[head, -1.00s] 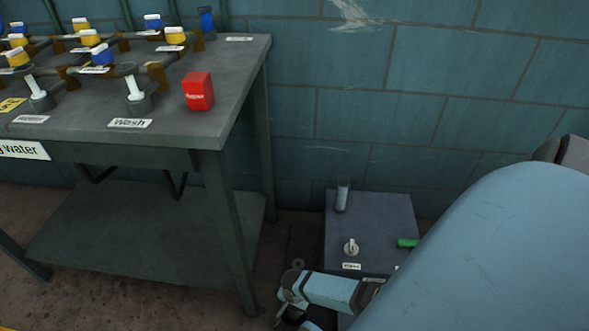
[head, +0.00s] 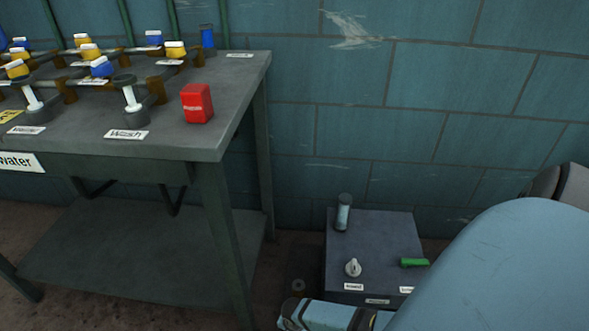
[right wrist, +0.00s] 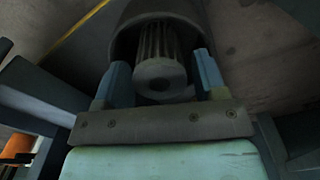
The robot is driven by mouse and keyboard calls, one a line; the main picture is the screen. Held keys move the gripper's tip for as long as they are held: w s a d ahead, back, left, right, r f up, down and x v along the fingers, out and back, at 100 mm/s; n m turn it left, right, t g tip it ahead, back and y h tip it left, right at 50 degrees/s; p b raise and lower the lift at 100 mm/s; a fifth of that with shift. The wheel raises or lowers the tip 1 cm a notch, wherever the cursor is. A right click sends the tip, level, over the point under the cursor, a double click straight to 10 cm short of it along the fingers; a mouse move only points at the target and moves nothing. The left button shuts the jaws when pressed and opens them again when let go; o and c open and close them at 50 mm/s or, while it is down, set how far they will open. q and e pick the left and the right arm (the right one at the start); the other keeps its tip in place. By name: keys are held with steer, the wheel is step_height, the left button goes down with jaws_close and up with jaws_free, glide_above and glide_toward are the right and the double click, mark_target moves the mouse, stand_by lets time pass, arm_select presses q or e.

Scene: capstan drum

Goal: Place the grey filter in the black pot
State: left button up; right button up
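In the right wrist view a grey ribbed cylinder, which looks like the grey filter (right wrist: 161,68), sits inside a dark round housing or pot (right wrist: 125,40). I cannot tell whether this is the black pot. The two blue fingers of my right gripper (right wrist: 164,75) stand on either side of the cylinder, with narrow dark gaps beside it. The gripper looks open around it. My left gripper is in neither view.
A grey metal table (head: 232,80) carries several valves, a red box (head: 197,103) and a lower shelf. An orange object (right wrist: 17,147) shows at the wrist view's lower left.

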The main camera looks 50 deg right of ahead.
steer(key=shift+r, duration=0.15)
step_height(320, 180, up, 3)
steer(key=shift+r+p, duration=0.1)
steer(key=shift+p, duration=1)
arm_select(q)
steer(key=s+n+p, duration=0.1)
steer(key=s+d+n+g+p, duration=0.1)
steer(key=p, duration=0.1)
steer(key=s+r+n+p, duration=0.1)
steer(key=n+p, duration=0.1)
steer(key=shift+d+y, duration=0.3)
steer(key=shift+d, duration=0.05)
arm_select(e)
step_height(320, 180, up, 9)
